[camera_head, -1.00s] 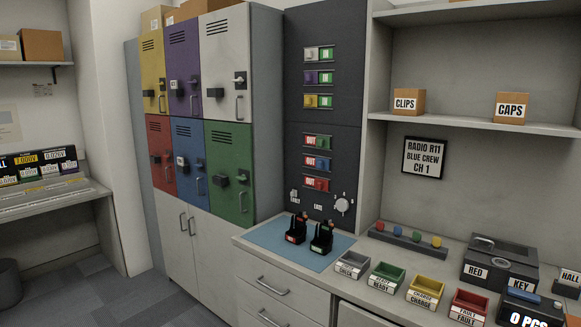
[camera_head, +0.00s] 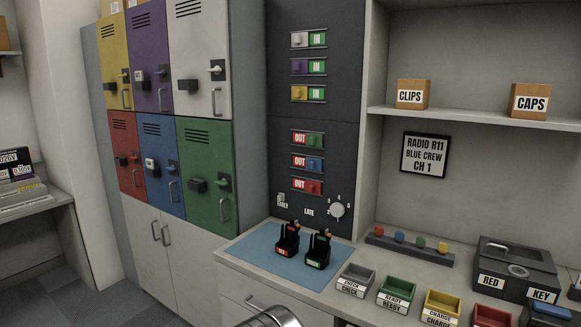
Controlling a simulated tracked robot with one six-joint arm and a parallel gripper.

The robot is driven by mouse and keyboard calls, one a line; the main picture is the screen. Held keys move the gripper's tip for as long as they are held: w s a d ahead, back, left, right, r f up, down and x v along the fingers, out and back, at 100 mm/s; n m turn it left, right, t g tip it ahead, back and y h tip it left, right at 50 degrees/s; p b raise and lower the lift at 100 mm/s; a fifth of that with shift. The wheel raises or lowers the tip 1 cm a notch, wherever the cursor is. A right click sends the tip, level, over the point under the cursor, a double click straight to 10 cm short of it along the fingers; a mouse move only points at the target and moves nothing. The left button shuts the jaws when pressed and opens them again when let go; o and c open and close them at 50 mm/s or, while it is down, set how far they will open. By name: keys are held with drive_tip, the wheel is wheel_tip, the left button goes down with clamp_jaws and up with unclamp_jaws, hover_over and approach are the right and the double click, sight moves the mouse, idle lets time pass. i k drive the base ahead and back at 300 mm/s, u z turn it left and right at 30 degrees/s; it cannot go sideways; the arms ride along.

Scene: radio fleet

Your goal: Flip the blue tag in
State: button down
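The blue tag (camera_head: 315,164) sits in the middle row of the lower group on the dark board. A red OUT label shows at its left, and the blue piece is at the right of its slot. The green tag (camera_head: 314,140) above it and the red tag (camera_head: 315,187) below it also show OUT. The white, purple and yellow tags in the upper group show green IN labels at their right. My gripper is not in view; a rounded metal part at the bottom edge seems to be my arm.
Two black radios (camera_head: 288,240) stand on a blue mat (camera_head: 252,247) below the board. A round dial (camera_head: 337,210) is beside the tags' lower right. Small bins (camera_head: 397,291), a coloured-knob strip (camera_head: 409,245) and a black key box (camera_head: 515,266) line the counter. Coloured lockers stand left.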

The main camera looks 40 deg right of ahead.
sight(311, 165)
drive_tip(key=i, duration=1.05)
drive_tip(key=z, duration=0.2)
